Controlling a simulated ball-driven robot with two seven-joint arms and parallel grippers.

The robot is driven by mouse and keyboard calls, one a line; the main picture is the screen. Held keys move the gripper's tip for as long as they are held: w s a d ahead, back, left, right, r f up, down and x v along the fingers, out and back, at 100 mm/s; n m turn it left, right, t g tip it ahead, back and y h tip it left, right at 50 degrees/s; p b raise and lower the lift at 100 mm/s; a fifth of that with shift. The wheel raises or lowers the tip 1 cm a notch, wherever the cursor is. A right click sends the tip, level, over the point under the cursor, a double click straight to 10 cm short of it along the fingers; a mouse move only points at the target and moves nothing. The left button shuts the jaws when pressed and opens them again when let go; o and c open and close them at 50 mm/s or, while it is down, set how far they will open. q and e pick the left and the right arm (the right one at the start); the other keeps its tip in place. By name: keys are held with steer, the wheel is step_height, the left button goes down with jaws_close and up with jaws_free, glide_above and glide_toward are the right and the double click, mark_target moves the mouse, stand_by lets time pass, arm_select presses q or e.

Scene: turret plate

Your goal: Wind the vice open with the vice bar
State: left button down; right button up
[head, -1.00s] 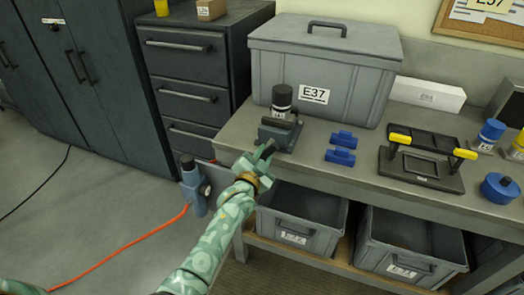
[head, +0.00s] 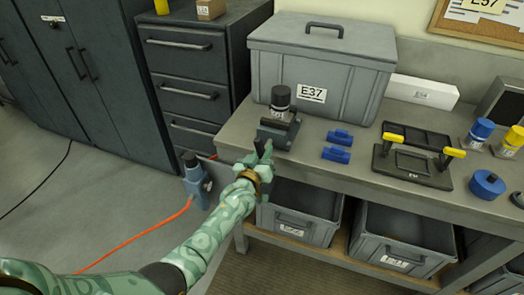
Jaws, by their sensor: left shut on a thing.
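The dark grey vice (head: 277,134) stands at the left front corner of the bench top. A dark cylinder with a pale label (head: 280,101) stands upright at the vice and looks to be between its jaws. My left gripper (head: 263,153) is at the bench's front edge, just in front of and below the vice. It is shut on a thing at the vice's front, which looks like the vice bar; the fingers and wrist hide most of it. My right gripper is not in view.
A lidded grey crate marked E37 (head: 322,70) stands behind the vice. A blue device with an orange hose (head: 195,180) is at the bench's left side. Open bins (head: 300,222) sit below.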

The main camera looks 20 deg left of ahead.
arm_select(q)
steer(key=n, duration=0.3)
steer(key=shift+r+n+p, duration=0.25)
steer(key=shift+n+p, duration=0.05)
steer(key=shift+n, duration=0.1)
steer(key=n, duration=0.3)
steer(key=shift+n, duration=0.3)
steer(key=shift+r+n, duration=0.1)
steer(key=shift+n, duration=0.7)
steer(key=shift+w+d+n, duration=0.1)
steer(key=shift+w+n, duration=0.1)
steer(key=shift+n, duration=1.6)
steer(key=c, duration=1.3)
jaws_free()
steer(key=shift+d, duration=0.15)
steer(key=shift+f, duration=0.25)
